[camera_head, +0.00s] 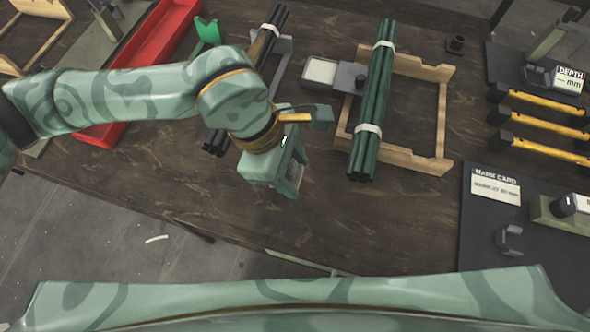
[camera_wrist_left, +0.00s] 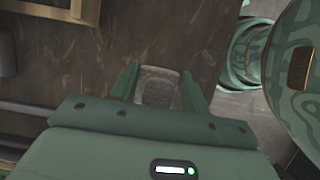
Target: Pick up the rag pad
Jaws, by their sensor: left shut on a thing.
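The rag pad is a small grey-brown pad (camera_wrist_left: 157,88) seen between the two fingers of my left gripper (camera_wrist_left: 158,80) in the left wrist view. The gripper is shut on it, with a finger on each side. In the head view my left gripper (camera_head: 293,180) points down near the table's front edge, and its body largely hides the pad. Whether the pad touches the table is hard to tell. My right gripper is in neither view.
A wooden cradle (camera_head: 439,120) holds a bundle of green tubes (camera_head: 373,95) right of the gripper. A darker tube bundle (camera_head: 218,137) and a red tray (camera_head: 158,45) lie left and behind. A dark board (camera_head: 480,235) with a card is at right. Bare table lies between gripper and board.

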